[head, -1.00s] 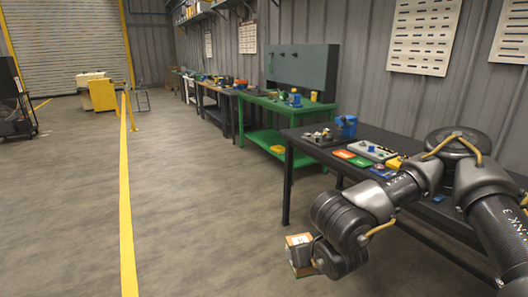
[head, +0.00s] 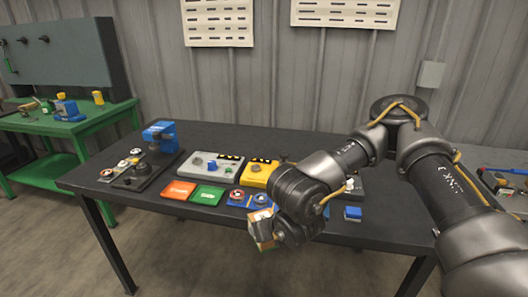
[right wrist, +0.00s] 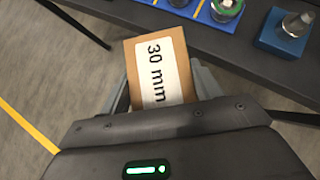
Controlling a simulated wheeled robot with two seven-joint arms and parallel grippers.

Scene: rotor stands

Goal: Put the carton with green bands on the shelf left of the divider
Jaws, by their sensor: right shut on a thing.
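My right gripper (right wrist: 160,92) is shut on a small brown carton (right wrist: 134,68), one finger on each side of it. The carton's top carries a white label reading "30 mm". In the head view the carton (head: 262,228) hangs at the end of my right arm, in front of the dark table's near edge. My left gripper is not in view. No shelf with a divider can be made out.
The dark table (head: 228,136) holds a blue device (head: 160,136), a grey box with knobs (head: 208,167), a yellow box (head: 258,173), orange (head: 179,190) and green (head: 208,195) trays, and a small blue block (head: 352,213). A green bench (head: 60,128) stands at left. Floor in front is clear.

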